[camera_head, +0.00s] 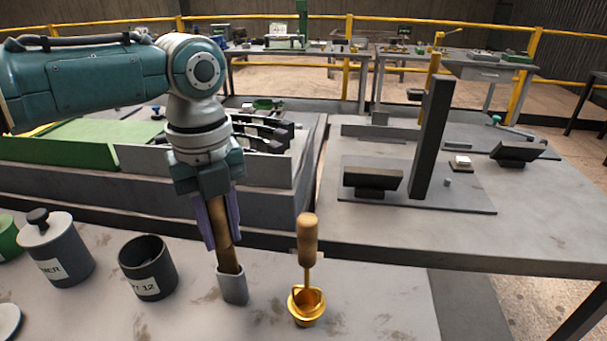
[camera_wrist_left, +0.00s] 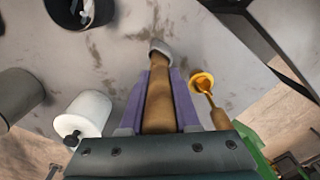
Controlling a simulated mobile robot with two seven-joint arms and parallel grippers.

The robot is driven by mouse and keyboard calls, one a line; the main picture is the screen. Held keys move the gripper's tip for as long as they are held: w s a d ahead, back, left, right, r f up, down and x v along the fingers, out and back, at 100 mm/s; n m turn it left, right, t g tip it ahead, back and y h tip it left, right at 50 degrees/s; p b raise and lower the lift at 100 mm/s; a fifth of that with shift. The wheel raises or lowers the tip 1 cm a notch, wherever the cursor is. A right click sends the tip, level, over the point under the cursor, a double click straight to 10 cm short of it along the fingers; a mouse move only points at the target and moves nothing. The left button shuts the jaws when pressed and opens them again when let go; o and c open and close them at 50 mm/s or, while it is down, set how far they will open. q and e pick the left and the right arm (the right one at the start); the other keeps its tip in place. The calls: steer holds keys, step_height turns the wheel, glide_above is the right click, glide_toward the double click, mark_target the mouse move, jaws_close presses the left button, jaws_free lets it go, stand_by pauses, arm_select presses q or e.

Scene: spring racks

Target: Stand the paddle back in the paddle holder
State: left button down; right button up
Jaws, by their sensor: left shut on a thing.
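My left gripper (camera_head: 221,222) points down, its purple fingers shut on the paddle (camera_head: 229,255), a brown wooden shaft leaning slightly. In the left wrist view the paddle (camera_wrist_left: 158,100) runs between the fingers (camera_wrist_left: 157,103). The paddle's lower end meets a small pale grey cup (camera_head: 233,289), apparently the paddle holder, on the near table; it also shows in the left wrist view (camera_wrist_left: 160,47). The end appears to be inside the cup's mouth, but how deep is hidden. My right gripper is not in view.
Right of the cup stands a brass cup (camera_head: 306,310) with a wooden-handled tool (camera_head: 308,240) upright in it. To the left are a dark labelled pot (camera_head: 148,268) and a grey lidded canister (camera_head: 55,252). A grey-walled bin (camera_head: 220,210) stands behind. The table front is clear.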

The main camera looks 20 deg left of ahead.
arm_select(q)
steer(key=shift+f+b, duration=0.4)
steer(key=shift+f, duration=0.15)
steer(key=shift+c, duration=0.4)
jaws_free()
steer(key=shift+r, duration=0.15)
step_height(320, 180, up, 7)
steer(key=p, duration=0.7)
stand_by(0.3)
